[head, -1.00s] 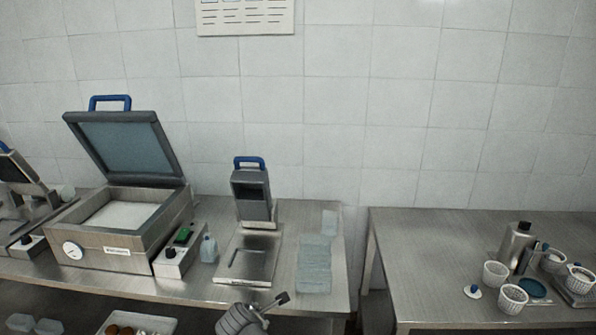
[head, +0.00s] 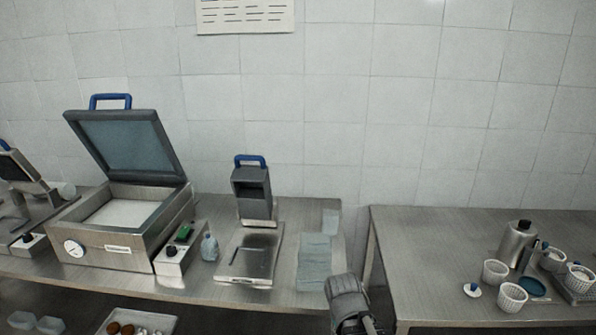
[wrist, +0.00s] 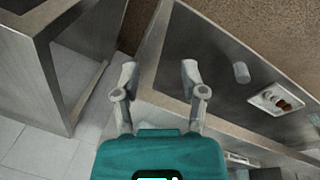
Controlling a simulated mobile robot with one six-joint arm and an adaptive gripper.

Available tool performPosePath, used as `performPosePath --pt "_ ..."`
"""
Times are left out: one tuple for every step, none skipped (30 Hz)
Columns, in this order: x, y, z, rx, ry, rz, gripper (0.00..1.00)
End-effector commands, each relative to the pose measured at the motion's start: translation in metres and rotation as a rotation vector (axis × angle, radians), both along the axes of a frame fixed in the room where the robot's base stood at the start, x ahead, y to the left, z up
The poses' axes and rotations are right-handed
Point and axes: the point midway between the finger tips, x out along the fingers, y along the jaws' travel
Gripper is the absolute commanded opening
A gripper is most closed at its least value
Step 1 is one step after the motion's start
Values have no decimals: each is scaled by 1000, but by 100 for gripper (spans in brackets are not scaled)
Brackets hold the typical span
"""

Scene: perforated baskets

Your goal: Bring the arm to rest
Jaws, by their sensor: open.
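My gripper (wrist: 159,78) is open and empty in the wrist view. Its two grey fingers stand apart, with bare metal surface and a table edge behind them. In the head view, part of my arm (head: 348,300) shows at the bottom, by the right end of the left bench (head: 290,285) and the gap between the two benches. The gripper's fingers cannot be made out in that view.
The left bench carries a chamber machine with a raised lid (head: 120,245), a smaller press (head: 250,250), a bottle (head: 209,247) and clear bags (head: 314,262). Perforated baskets (head: 511,297) and a flask (head: 517,243) stand on the right bench (head: 420,270). A tray (wrist: 262,100) lies below.

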Motion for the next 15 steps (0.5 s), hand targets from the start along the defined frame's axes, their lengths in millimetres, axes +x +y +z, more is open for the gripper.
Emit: performPosePath --pt "-3 -10 0 25 16 -74 55" --pt "-5 -15 -1 42 27 -118 55" --pt "-8 -21 -1 61 38 -173 55" --pt "-10 -24 -1 74 49 -211 55" --pt "-11 -28 -2 86 58 -247 55" --pt "-13 -32 -2 100 67 -290 55" --pt "-15 -35 -2 110 74 -319 55" --pt "-16 -37 -2 117 82 -343 55" --pt "-17 -40 -2 128 88 -372 55" --pt "-18 -42 -2 133 93 -389 55" --pt "-19 -44 -2 139 96 -404 55" --pt "-20 -45 -2 143 101 -417 55" --pt "-20 -46 -2 145 103 -425 55" --pt "-21 -47 -2 147 105 -431 55" --pt "-21 -47 -2 148 106 -435 55"
